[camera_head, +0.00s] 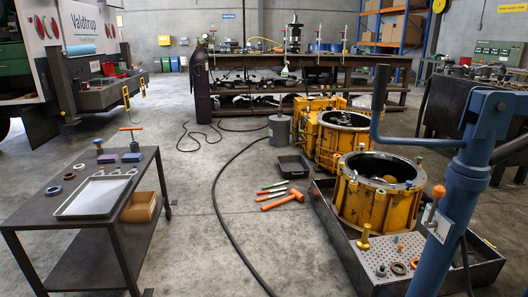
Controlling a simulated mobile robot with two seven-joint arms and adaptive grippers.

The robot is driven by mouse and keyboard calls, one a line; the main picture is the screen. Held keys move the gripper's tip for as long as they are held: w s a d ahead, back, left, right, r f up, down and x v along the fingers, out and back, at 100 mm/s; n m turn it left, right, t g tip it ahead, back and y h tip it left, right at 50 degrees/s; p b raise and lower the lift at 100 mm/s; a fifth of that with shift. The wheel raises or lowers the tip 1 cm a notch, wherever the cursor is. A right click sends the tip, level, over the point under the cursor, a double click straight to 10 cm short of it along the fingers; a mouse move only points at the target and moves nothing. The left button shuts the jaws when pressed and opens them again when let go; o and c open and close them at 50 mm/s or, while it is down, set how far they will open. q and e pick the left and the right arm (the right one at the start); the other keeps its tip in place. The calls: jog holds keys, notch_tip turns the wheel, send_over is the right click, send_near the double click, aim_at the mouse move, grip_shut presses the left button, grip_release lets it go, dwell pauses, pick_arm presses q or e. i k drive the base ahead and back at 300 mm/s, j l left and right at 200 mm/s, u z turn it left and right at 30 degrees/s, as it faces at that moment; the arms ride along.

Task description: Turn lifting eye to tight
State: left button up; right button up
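Neither of my grippers is in view. I cannot make out a lifting eye for certain. A yellow ring-shaped transmission housing (361,205) stands upright in the dark tray at the right, its open top facing up. Small parts, some green and one orange, sit on or near its rim, too small to identify. A second yellow housing (327,149) stands behind it. A yellow bolt-like part (364,238) stands at the tray's front left, beside a perforated plate (390,262) with loose rings.
A blue post (458,195) with a lever blocks the right foreground. A dark cart (35,213) at the left carries a metal tray (92,196) and small parts. An orange mallet (284,198) and hand tools lie on the floor.

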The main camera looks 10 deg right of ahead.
aim_at(355, 173)
jog(key=i+z, duration=0.1)
jog(key=i, duration=0.45)
jog(key=i+j+z, duration=0.15)
jog(key=i, duration=0.4)
jog(key=i+z, duration=0.1)
jog(key=i, duration=0.5)
